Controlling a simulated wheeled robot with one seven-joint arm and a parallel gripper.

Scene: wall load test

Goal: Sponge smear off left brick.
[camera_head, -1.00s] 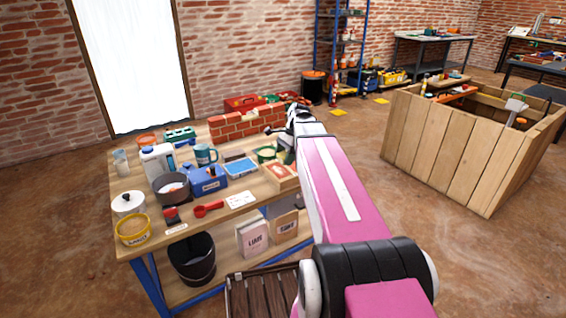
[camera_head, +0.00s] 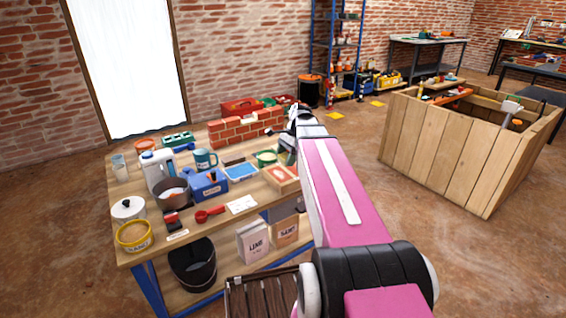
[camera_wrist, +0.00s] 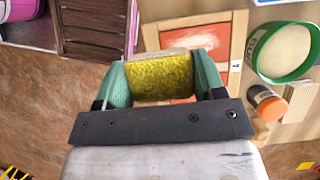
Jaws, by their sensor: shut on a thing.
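My gripper (camera_wrist: 160,72) has teal fingers and is shut on a yellow sponge (camera_wrist: 161,80) with a pale upper edge. The sponge is in front of a wood-framed tray (camera_wrist: 237,50) with a red-orange brick face (camera_wrist: 218,36) inside. Pale whitish smear (camera_wrist: 201,41) shows on the red face just beyond the sponge. The sponge hides part of the tray, and I cannot tell if it touches the brick. In the head view the tray (camera_head: 297,186) is at the bench's right front, below my gripper (camera_head: 287,143); the sponge cannot be made out there.
A green-rimmed tub (camera_wrist: 302,68) and an orange-capped jar (camera_wrist: 268,104) stand close right of the tray in the wrist view. On the bench are a low brick wall (camera_head: 245,127), a blue box (camera_head: 208,186), a pot (camera_head: 173,192) and a mug (camera_head: 204,158). A slatted crate (camera_head: 262,297) is below.

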